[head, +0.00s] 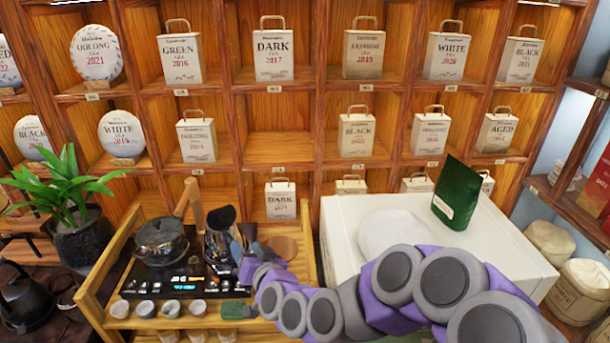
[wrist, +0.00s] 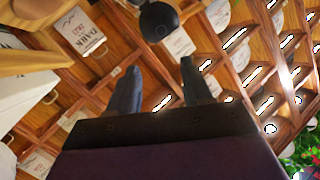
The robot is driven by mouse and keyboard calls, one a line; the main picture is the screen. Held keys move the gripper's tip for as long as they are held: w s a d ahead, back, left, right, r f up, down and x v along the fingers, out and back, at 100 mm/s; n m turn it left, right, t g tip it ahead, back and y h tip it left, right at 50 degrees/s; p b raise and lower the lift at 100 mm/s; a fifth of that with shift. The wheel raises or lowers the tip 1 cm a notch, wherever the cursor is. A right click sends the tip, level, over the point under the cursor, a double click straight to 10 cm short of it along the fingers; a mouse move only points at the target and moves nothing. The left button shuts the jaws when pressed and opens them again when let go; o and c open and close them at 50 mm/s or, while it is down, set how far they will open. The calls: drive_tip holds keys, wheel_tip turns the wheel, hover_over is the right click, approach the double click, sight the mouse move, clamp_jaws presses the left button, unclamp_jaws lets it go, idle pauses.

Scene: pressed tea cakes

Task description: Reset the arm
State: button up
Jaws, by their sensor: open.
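My arm reaches from the lower right of the head view across the wooden tea cart (head: 88,303). My gripper (head: 243,248) is at its end, over the right part of the cart, close to a dark pot. In the wrist view my gripper (wrist: 160,80) shows two blue-grey fingers spread apart with nothing between them. A dark round object (wrist: 158,20) is seen beyond the fingertips. The wrist view is tilted, with the shelves running diagonally behind.
A wooden shelf wall (head: 305,92) holds several tea bags and round tea cakes. A white box (head: 480,237) carries a green pouch (head: 457,193) and a pale rounded object (head: 392,233). The cart holds a glass kettle (head: 161,241) and small cups (head: 145,308). A plant (head: 66,190) stands left.

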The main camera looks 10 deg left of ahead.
drive_tip(key=s+d+g+h, duration=0.3)
drive_tip(key=s+d, duration=0.4)
drive_tip(key=d, duration=0.4)
drive_tip(key=s+d+f+g+h, duration=0.1)
drive_tip(key=s+d+g+h, duration=0.25)
drive_tip(key=s+d, duration=0.6)
drive_tip(key=s+d+g+h, duration=0.35)
drive_tip(key=s+d, duration=0.25)
drive_tip(key=d, duration=0.7)
drive_tip(key=s+d+r+m+g, duration=0.1)
drive_tip(key=s+d, duration=0.1)
drive_tip(key=s, duration=0.3)
drive_tip(key=s+d+m+g+h, duration=0.1)
drive_tip(key=s+d+m+g, duration=0.1)
drive_tip(key=s, duration=0.4)
drive_tip(key=shift+d+r, duration=0.35)
drive_tip(key=shift+d, duration=0.5)
